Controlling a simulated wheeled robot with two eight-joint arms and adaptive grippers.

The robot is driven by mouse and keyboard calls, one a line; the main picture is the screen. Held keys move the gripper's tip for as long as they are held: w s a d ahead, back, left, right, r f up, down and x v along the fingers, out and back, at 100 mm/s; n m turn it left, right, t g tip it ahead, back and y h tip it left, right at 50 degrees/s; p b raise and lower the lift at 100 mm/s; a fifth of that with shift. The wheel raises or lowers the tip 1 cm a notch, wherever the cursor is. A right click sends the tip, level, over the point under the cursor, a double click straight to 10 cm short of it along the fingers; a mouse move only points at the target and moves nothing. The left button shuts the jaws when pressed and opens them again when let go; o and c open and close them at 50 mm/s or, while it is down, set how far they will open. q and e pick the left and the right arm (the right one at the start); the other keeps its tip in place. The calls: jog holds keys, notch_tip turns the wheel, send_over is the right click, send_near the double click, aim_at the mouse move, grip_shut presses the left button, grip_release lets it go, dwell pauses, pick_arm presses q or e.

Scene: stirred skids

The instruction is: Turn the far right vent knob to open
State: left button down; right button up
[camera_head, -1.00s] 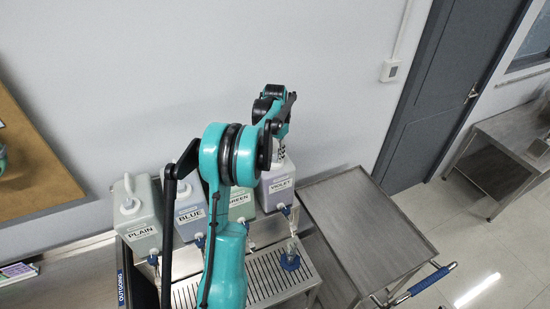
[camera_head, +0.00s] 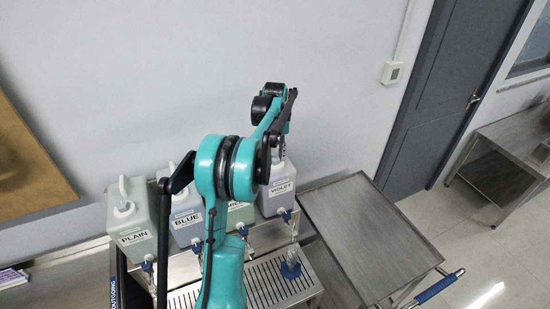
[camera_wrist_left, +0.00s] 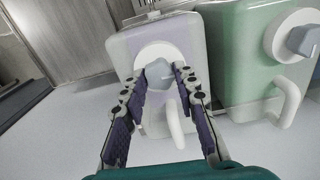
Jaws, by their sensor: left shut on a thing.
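The far right container, labelled VIOLET (camera_head: 281,190), stands at the right end of the row in the head view. In the left wrist view the violet container (camera_wrist_left: 185,42) shows its white round cap and the grey-blue vent knob (camera_wrist_left: 160,73) on top. My left gripper (camera_wrist_left: 170,78) has its two fingers on either side of the knob and is shut on it. In the head view the left arm reaches over the row, and the wrist hides the violet container's top. The right gripper is not in view.
Containers labelled PLAIN (camera_head: 132,225) and BLUE (camera_head: 186,218), and a green one (camera_wrist_left: 258,50), stand left of the violet one. A glass with a blue base (camera_head: 290,268) stands on the slatted drain rack (camera_head: 262,290). A bare metal cart (camera_head: 365,235) stands at right.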

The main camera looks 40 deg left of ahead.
pick_arm(q)
jog(key=shift+n+b, duration=0.5)
jog(key=shift+n, duration=1.8)
jog(key=c, duration=1.2)
grip_release()
jog(key=shift+o, duration=0.2)
notch_tip(320, 180, up, 12)
jog(key=shift+d, duration=0.1)
